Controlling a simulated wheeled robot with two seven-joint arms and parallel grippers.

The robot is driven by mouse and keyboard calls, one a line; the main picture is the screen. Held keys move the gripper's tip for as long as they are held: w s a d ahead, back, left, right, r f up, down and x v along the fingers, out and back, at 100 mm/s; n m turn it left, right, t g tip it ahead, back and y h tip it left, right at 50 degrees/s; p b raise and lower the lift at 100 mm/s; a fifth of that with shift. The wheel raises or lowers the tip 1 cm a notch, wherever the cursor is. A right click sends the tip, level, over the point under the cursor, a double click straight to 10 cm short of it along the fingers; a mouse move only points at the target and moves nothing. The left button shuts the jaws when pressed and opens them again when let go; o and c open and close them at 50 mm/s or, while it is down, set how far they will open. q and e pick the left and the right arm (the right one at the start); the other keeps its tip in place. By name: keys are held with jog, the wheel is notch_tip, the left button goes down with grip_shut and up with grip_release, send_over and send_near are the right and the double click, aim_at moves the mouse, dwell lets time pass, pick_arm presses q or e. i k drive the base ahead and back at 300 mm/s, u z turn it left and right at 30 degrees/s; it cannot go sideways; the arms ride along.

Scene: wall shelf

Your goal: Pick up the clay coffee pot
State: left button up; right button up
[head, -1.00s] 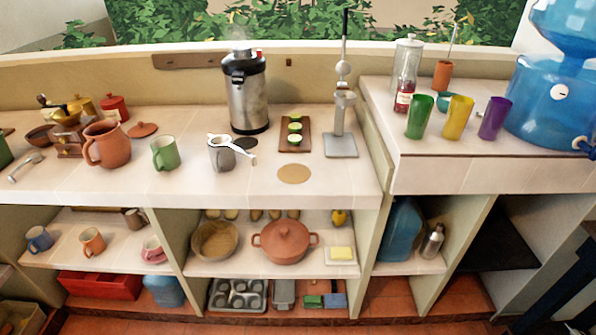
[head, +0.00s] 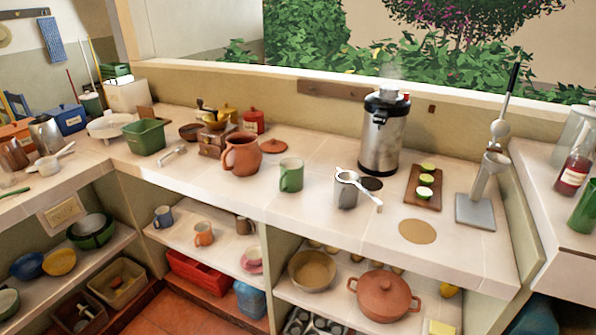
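The clay coffee pot (head: 242,157) is a round reddish-brown jug with a handle on its left side. It stands upright on the white tiled counter, left of the green mug (head: 291,175) and in front of a round clay lid (head: 274,146). A wooden coffee grinder (head: 213,140) stands just behind it to the left. Neither of my grippers shows in the head view.
The counter (head: 320,215) has a clear strip in front of the pot. A grey cup with a strainer (head: 347,188) and a steel urn (head: 383,135) stand to the right. A green bin (head: 145,137) stands to the left. Shelves with mugs and pots lie below.

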aim_at(243, 155)
jog(key=u, duration=0.25)
jog(key=i, duration=0.8)
jog(key=z, duration=0.7)
jog(key=i, duration=0.6)
jog(key=u, duration=0.45)
